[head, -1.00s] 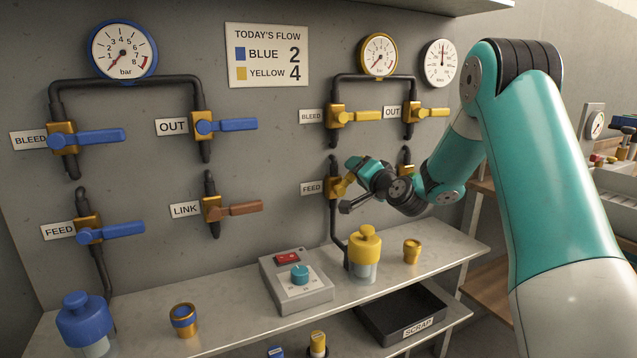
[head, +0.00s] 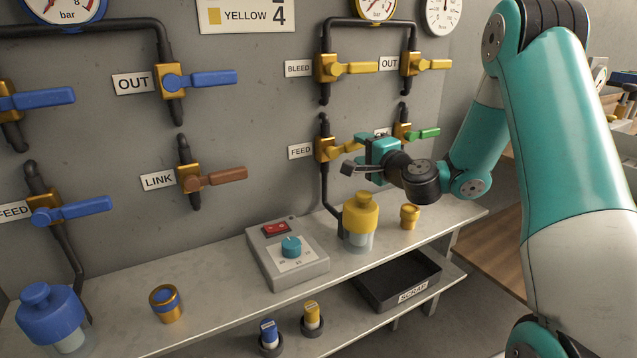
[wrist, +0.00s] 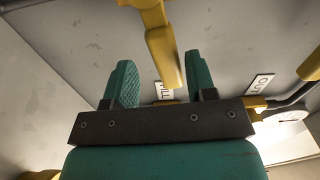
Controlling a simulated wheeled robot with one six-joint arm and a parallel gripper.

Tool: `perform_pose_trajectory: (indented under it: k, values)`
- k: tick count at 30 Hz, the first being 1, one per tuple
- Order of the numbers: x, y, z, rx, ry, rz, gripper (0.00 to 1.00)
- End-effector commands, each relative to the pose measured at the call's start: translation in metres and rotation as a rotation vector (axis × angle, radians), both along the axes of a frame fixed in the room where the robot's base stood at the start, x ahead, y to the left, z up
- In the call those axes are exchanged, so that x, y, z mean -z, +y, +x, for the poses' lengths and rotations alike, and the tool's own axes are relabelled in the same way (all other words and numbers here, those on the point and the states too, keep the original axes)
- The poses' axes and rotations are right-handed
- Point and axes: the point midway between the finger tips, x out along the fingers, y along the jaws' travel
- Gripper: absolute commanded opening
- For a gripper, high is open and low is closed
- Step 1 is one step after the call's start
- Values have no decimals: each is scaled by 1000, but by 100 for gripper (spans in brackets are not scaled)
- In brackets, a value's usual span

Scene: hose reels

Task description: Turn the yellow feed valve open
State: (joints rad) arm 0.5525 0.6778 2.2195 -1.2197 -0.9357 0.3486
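The yellow feed valve (head: 326,150) is on the wall above the shelf, beside a FEED label (head: 301,151). Its yellow handle (head: 345,149) points right, towards my gripper (head: 365,145), which partly hides its end. In the wrist view the yellow handle (wrist: 163,55) reaches down between the two green fingers of my gripper (wrist: 162,85). The fingers are apart, with a clear gap on the left of the handle and a smaller one on the right. I cannot tell whether either finger touches it.
A green-handled valve (head: 420,133) is just right of my gripper. The yellow bleed valve (head: 328,67) and yellow out valve (head: 412,63) are above. Below stand a yellow-capped bottle (head: 360,218), a gold cup (head: 409,216) and a control box (head: 287,252) on the shelf.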

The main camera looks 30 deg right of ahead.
Motion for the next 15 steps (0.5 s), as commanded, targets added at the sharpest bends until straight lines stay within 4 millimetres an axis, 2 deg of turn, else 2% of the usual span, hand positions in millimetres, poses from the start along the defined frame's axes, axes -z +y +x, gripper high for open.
perform_pose_trajectory:
  k: [8,15]
  values:
    - [4,-4,-40,6,0,0,51]
    - [5,-7,-90,9,-5,-2,51]
